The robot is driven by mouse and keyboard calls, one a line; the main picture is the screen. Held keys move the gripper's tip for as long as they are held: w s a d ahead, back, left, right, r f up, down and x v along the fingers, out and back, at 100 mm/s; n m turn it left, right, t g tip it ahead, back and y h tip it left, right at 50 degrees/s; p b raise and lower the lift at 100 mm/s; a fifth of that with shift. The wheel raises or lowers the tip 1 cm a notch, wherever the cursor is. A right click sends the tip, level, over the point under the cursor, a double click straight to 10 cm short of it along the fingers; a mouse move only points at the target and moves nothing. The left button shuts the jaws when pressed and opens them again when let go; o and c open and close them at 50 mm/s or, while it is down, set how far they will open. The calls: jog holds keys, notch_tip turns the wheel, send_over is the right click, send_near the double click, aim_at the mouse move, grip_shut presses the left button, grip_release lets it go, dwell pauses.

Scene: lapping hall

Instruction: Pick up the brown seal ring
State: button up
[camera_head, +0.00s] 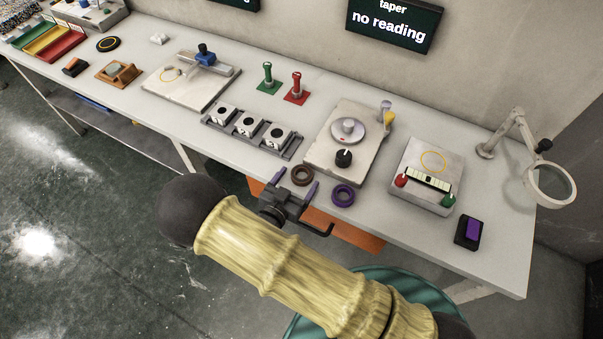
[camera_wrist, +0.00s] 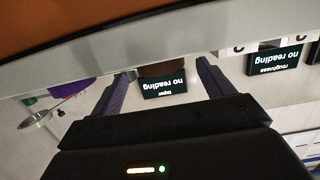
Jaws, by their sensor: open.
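The brown seal ring (camera_head: 301,175) lies flat near the front edge of the grey-white bench (camera_head: 375,215). My gripper (camera_head: 295,182) is open at that edge, with one purple finger on each side of the ring in the head view. In the wrist view, which is upside down, a brown piece, apparently the ring (camera_wrist: 162,70), shows edge-on between the spread fingers. I cannot tell whether the fingers touch it. A purple ring (camera_head: 343,195) lies just to the right, and it also seems to show in the wrist view (camera_wrist: 72,87).
A plate with a round disc and black knob (camera_head: 344,158) stands behind the rings. A rack with several white blocks (camera_head: 248,125) is to the left. A gauge box (camera_head: 428,177) and lamp stand right. An orange panel (camera_head: 340,228) is below the edge.

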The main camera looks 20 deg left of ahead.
aim_at(305, 168)
jog(key=w, duration=0.3)
jog(key=shift+w+f+p, duration=0.3)
jog(key=shift+f+p, duration=0.05)
jog(key=c, duration=1.1)
jog(key=shift+o, duration=0.2)
notch_tip(305, 168, up, 10)
jog(key=shift+b, duration=0.45)
jog(key=shift+s+d, duration=0.1)
